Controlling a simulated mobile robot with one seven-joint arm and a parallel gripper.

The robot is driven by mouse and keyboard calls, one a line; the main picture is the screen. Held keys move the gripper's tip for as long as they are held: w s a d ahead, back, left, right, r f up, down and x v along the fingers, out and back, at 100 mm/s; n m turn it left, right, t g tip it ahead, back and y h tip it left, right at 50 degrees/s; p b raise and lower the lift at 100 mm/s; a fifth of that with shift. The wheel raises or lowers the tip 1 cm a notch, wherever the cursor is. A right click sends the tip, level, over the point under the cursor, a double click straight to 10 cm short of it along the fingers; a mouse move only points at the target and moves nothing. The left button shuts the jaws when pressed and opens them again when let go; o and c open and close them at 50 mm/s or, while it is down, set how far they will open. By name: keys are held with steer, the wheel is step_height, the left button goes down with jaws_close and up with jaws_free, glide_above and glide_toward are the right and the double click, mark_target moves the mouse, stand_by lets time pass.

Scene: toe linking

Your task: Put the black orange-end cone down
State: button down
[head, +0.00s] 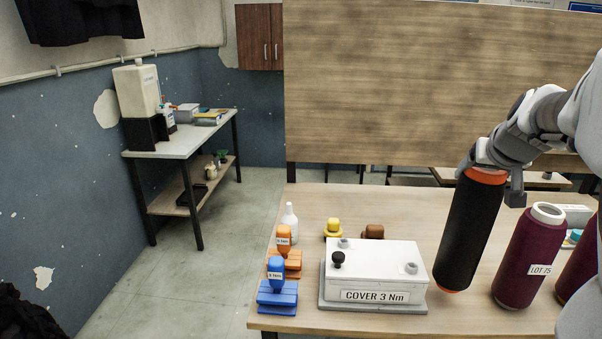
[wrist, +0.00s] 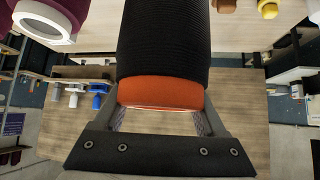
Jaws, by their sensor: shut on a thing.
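The black orange-end cone (head: 470,232) is at the right of the head view, a little tilted, its top leaning right. An orange rim shows at its lower end. My gripper (head: 487,168) is shut on its orange top end from above. In the wrist view the orange end (wrist: 160,92) sits between my gripper's two fingers (wrist: 160,112), and the black body (wrist: 165,42) extends away. I cannot tell whether the lower end touches the table (head: 400,206) or hangs just above it.
A maroon cone labelled LOT 75 (head: 528,255) stands close right of the black cone, with another maroon cone (head: 580,268) beyond. A white cover box (head: 375,262) is close on the left. Orange (head: 284,258) and blue (head: 277,290) stamp-like tools stand farther left. Bare table lies behind.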

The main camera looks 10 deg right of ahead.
steer(key=shift+w+a+f, duration=0.4)
steer(key=shift+w+f, duration=0.05)
steer(key=shift+w, duration=0.25)
steer(key=shift+f+b, duration=0.5)
steer(key=shift+f, duration=1.55)
jaws_free()
steer(key=shift+f, duration=0.1)
steer(key=shift+r, duration=0.2)
